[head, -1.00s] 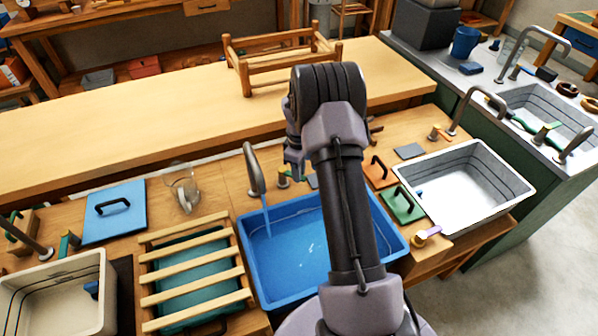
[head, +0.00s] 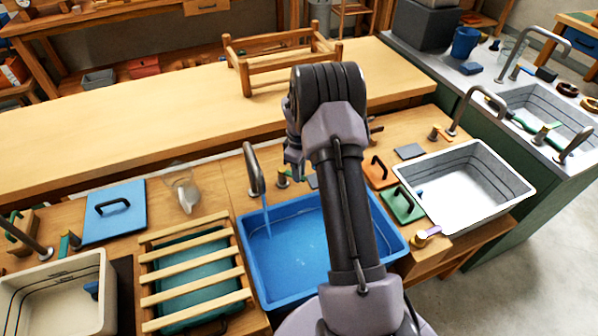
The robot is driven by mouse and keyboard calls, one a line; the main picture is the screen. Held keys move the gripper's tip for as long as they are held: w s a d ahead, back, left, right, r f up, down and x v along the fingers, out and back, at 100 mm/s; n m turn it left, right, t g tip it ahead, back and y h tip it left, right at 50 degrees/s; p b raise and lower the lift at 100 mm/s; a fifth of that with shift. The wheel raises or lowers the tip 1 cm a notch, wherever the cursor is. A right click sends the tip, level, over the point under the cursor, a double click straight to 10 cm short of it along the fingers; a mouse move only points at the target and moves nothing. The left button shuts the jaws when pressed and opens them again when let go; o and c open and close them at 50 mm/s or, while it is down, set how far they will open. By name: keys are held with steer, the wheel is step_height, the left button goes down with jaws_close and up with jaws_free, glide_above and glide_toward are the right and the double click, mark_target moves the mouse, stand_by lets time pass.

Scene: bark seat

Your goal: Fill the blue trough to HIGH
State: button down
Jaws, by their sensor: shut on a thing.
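The blue trough (head: 262,277) sits in the bench at the centre, partly hidden behind my arm. A curved grey tap (head: 251,168) at its back left pours a thin blue stream (head: 267,222) into it. Blue water (head: 300,250) covers the trough's floor; the level against the wall lines is hard to read. My gripper (head: 294,168) points down behind the trough, at the tap's small handle on its brass base (head: 283,179). It is shut on this tap handle, though the fingertips are small and partly hidden by my arm.
A slatted rack over a teal basin (head: 190,278) is left of the trough. A blue lid (head: 113,212) and a glass jug (head: 183,190) stand behind it. Orange (head: 379,170) and green (head: 403,206) lids and a white trough (head: 470,180) are at right. A cream basin (head: 55,300) is far left.

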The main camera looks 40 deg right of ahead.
steer(key=shift+a, duration=0.1)
steer(key=a+m, duration=0.1)
steer(key=m, duration=0.1)
steer(key=a+m, duration=0.1)
steer(key=m, duration=0.1)
steer(key=shift+s+m, duration=0.3)
steer(key=shift+s, duration=0.05)
steer(key=shift+w+a+m, duration=0.1)
steer(key=shift+a+m, duration=0.5)
steer(key=shift+m, duration=0.4)
steer(key=shift+a+m, duration=0.55)
steer(key=shift+m, duration=0.45)
steer(key=c, duration=1.3)
jaws_free()
